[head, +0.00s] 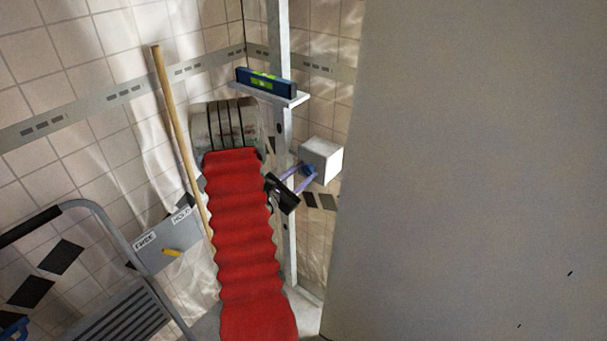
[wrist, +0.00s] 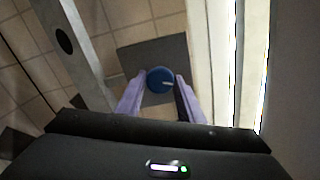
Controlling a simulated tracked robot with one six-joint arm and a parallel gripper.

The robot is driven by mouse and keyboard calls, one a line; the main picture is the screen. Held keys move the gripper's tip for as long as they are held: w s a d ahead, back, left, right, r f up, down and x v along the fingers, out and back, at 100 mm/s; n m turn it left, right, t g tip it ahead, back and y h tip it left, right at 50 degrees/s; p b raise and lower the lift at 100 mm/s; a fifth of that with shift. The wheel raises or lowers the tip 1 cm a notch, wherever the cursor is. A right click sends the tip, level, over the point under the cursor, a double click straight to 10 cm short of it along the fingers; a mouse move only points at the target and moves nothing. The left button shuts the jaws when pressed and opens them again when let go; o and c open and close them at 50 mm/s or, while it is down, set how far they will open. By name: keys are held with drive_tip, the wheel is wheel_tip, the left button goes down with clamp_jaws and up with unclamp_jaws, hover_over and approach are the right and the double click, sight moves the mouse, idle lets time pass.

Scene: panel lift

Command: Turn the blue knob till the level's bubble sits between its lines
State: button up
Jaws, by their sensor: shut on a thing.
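The blue knob (head: 309,170) is on the side of a pale grey box (head: 322,158) in the head view. In the wrist view the blue knob (wrist: 160,79) shows a pale mark on its right side. My gripper (head: 308,178) reaches it with two lilac fingers, which also show in the wrist view (wrist: 159,84). The fingers are shut on the knob, one on each side. The dark blue level (head: 265,83) lies on a pale shelf (head: 290,98) above, with a green vial window (head: 264,78). The bubble is too small to place against its lines.
A large grey panel (head: 470,170) fills the right side. A wooden pole (head: 180,140) leans at the left. A plate with a yellow lever (head: 172,253) and a step ladder (head: 120,310) stand lower left. A grey upright (head: 285,130) carries the shelf.

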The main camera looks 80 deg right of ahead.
drive_tip(key=c, duration=0.3)
drive_tip(key=shift+n, duration=2.6)
drive_tip(key=o, duration=1)
drive_tip(key=shift+a, duration=0.1)
